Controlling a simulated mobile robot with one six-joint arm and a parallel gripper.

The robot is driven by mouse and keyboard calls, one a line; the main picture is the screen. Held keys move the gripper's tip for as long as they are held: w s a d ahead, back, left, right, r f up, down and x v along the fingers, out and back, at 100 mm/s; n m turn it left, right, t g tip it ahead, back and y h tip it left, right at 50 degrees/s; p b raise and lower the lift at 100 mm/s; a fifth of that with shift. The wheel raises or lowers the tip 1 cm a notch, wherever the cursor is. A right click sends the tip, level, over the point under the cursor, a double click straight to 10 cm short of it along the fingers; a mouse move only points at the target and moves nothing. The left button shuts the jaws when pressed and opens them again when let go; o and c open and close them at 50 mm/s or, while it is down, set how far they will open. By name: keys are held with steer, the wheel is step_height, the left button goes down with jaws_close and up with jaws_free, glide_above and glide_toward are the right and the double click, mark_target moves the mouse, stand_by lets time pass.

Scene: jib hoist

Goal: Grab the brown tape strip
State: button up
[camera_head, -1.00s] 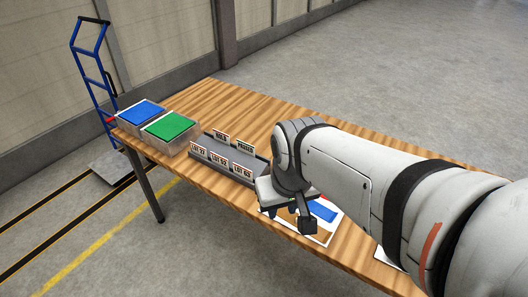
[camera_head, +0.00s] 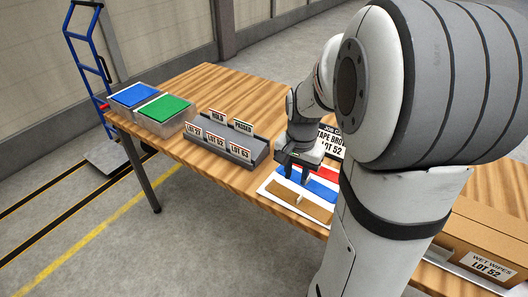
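The brown tape strip (camera_head: 303,207) lies flat on a white sheet (camera_head: 265,191) near the table's front edge, below a blue strip (camera_head: 318,189) and a red strip (camera_head: 325,173). My gripper (camera_head: 296,176) points down over the sheet, above and behind the brown strip. Its two dark fingers are apart with nothing seen between them. A small pale piece shows at the middle of the brown strip. My arm hides the right part of the sheet.
A card reading TAPE BROWN LOT 52 (camera_head: 331,142) stands behind the sheet, partly hidden. A grey rack (camera_head: 226,146) with labelled cards is left of it. Bins with blue (camera_head: 134,94) and green (camera_head: 166,107) lids stand further left. A WET WIPES box (camera_head: 490,237) is at right.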

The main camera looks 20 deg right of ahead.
steer(key=m, duration=0.2)
glide_above(300, 197)
step_height(300, 197, down, 4)
step_height(300, 197, down, 7)
steer(key=shift+d+f+b, duration=0.1)
steer(key=shift+f+b, duration=0.05)
steer(key=shift+b, duration=0.7)
jaws_close()
